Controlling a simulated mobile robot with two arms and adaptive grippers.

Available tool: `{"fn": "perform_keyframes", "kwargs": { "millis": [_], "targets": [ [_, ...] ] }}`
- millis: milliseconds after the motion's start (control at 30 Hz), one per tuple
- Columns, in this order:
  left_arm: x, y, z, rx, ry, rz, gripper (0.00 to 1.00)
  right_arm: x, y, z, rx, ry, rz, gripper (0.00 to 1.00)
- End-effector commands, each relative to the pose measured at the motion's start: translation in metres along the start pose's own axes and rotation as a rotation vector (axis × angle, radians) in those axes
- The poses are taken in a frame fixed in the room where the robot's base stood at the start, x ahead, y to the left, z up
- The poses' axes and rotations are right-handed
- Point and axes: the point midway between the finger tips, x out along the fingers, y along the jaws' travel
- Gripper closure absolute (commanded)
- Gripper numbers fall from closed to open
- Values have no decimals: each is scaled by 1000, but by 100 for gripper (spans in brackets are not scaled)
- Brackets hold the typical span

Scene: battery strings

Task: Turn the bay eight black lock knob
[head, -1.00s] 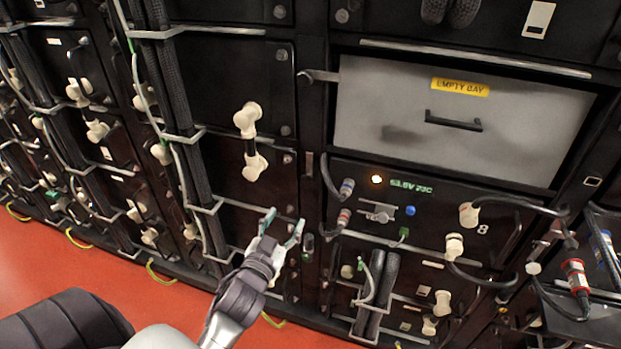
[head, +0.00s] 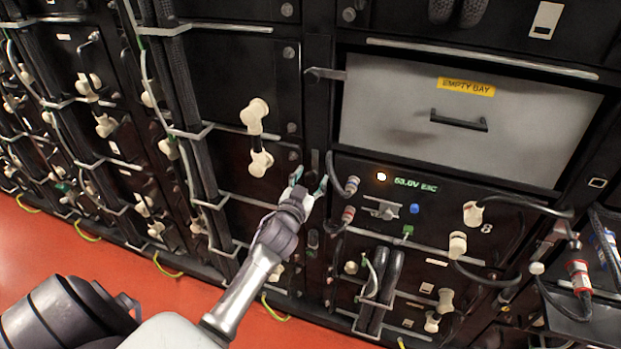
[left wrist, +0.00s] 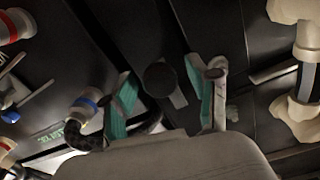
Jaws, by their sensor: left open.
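Bay eight is the dark panel with the white "8" (head: 487,228), a lit amber lamp and a green readout, below the grey empty bay in the head view. A round black knob (left wrist: 160,79) with a short grey tab shows in the left wrist view, between my fingertips in the picture. Whether they touch it I cannot tell. In the head view a dark upright part (head: 316,161) at the panel's left edge may be this knob, but it is too small to tell. My left gripper (head: 309,180) is open, with green finger pads, just below that part. My right gripper is not in view.
Cable plugs with a blue ring (head: 352,184) and a red ring (head: 348,214) stick out just right of my left gripper. Cream connectors (head: 258,135) stand to its left. Black cable bundles (head: 190,110) run down the racks. The red floor (head: 60,255) is clear.

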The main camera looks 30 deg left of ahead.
Motion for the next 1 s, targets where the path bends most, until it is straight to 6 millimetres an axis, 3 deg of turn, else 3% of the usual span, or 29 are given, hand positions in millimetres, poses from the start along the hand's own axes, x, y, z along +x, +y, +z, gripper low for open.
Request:
{"fn": "perform_keyframes", "kwargs": {
  "millis": [267,600,1000],
  "targets": [
    [1,0,0,0,0,0,42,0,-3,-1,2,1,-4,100],
    [1,0,0,0,-1,0,99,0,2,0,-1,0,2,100],
    [1,0,0,73,-1,0,100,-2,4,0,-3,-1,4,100]
  ]
}}
